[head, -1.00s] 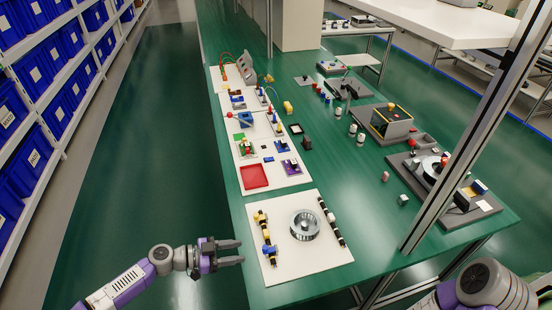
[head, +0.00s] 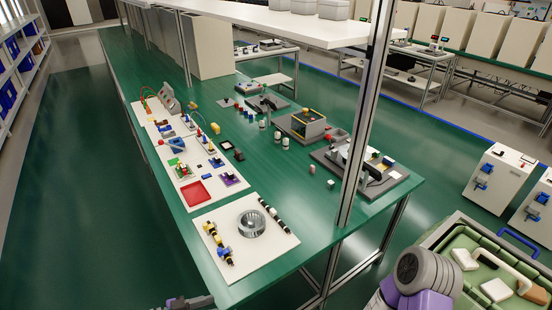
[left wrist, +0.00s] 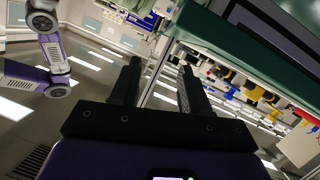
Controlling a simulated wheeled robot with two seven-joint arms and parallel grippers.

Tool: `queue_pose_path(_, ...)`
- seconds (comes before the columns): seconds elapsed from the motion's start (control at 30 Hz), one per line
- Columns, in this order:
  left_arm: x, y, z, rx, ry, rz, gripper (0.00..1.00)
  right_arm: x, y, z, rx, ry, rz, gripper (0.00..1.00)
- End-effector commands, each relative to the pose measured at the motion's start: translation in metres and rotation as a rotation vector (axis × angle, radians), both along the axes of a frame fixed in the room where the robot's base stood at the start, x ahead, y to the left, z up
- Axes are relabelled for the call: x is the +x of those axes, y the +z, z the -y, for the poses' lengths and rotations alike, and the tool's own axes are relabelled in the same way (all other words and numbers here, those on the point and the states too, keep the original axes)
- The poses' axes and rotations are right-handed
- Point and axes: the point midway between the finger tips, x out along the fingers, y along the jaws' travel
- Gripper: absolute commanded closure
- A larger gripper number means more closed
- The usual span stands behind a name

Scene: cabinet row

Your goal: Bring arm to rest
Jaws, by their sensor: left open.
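My left gripper (head: 188,302) shows only at the bottom edge of the head view, off the near left corner of the green table (head: 290,215). In the left wrist view my left gripper (left wrist: 160,78) has its two dark fingers apart, with nothing between them. My right arm (head: 422,275) shows only as a grey and purple link at the bottom right of the head view. Its gripper is out of the frame.
A white board (head: 283,243) with a metal ring (head: 251,223) lies at the table's near end. A metal post (head: 366,120) rises at the table's right edge. A green-lined crate (head: 447,233) stands at lower right. The floor left of the table is clear.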

Motion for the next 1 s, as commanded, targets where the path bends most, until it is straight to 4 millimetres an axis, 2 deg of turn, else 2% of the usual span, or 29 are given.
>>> queue_pose_path(0.03, -0.002, -0.004, 0.015, -0.011, -0.02, -0.046, 0.54, -0.001, 0.0, 0.0, 0.0, 0.001, -0.002, 0.54)
queue_pose_path(0.27, -0.018, -0.032, 0.084, -0.042, -0.072, -0.333, 0.54, -0.002, 0.001, 0.0, 0.001, 0.001, -0.004, 0.54)
queue_pose_path(0.4, -0.048, -0.061, 0.132, -0.005, -0.081, -0.606, 0.54, -0.001, 0.0, 0.0, 0.001, 0.001, -0.003, 0.54)
queue_pose_path(0.53, -0.08, -0.089, 0.158, 0.081, -0.027, -0.849, 0.54, -0.001, 0.001, 0.0, 0.001, 0.001, -0.003, 0.54)
queue_pose_path(0.63, -0.103, -0.11, 0.164, 0.168, 0.057, -1.005, 0.54, -0.001, 0.001, 0.0, 0.001, 0.001, -0.003, 0.54)
queue_pose_path(0.77, -0.126, -0.133, 0.155, 0.288, 0.22, -1.154, 0.54, -0.002, 0.001, 0.0, 0.001, 0.001, -0.003, 0.54)
queue_pose_path(0.87, -0.134, -0.144, 0.139, 0.364, 0.37, -1.217, 0.54, -0.002, 0.001, 0.0, 0.001, 0.001, -0.004, 0.54)
queue_pose_path(1.0, -0.134, -0.15, 0.117, 0.421, 0.555, -1.242, 0.54, -0.002, 0.001, 0.0, 0.001, 0.001, -0.004, 0.54)
